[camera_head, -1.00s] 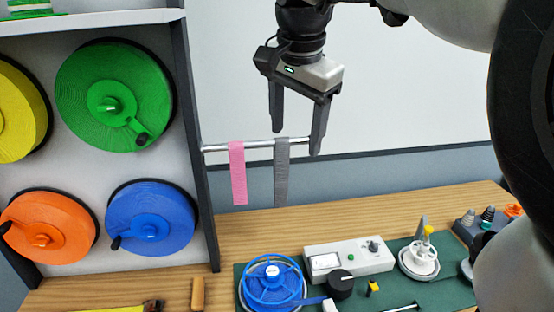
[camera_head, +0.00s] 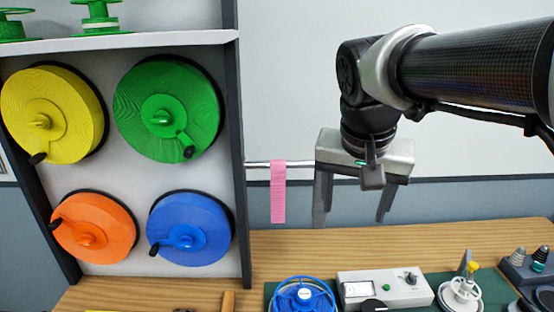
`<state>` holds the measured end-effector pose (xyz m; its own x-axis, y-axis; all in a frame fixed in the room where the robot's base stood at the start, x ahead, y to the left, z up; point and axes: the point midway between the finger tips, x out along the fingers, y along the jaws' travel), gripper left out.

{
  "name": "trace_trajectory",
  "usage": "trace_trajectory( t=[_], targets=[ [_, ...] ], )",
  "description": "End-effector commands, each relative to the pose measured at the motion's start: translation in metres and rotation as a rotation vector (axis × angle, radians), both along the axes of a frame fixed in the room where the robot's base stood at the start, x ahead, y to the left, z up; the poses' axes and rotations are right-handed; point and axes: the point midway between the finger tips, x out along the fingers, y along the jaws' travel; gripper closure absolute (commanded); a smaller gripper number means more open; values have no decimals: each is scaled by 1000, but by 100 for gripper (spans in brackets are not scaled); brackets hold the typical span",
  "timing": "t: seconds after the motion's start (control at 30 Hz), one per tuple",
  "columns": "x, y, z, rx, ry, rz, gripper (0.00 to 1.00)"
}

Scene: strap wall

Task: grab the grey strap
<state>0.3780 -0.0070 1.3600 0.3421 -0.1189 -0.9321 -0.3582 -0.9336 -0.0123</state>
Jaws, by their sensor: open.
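A grey strap (camera_head: 319,219) hangs from a horizontal metal rod (camera_head: 259,164), to the right of a pink strap (camera_head: 278,195). Only its lower part shows clearly; the upper part is hidden at my gripper's left finger. My gripper (camera_head: 353,214) points down and is open, with one finger at the strap and the other well to its right. Finger and strap overlap in the picture and are close in colour. I cannot tell whether they touch or which is nearer. Nothing is seen held between the fingers.
A rack on the left holds yellow (camera_head: 52,115), green (camera_head: 167,108), orange (camera_head: 93,232) and blue (camera_head: 189,228) reels. The wooden table (camera_head: 420,238) below carries a blue spool (camera_head: 304,297), a white meter box (camera_head: 385,289) and other small items. The wall behind is bare.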

Motion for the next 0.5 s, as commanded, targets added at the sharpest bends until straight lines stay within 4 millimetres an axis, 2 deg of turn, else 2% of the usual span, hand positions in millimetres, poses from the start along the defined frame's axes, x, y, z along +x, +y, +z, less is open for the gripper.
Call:
trace_trajectory(
  t=[0.27, 0.5],
  targets=[
    [60, 6, 8, -43, 22, -170, 38],
    [148, 28, 6, -137, -24, -454, 38]
  ],
)
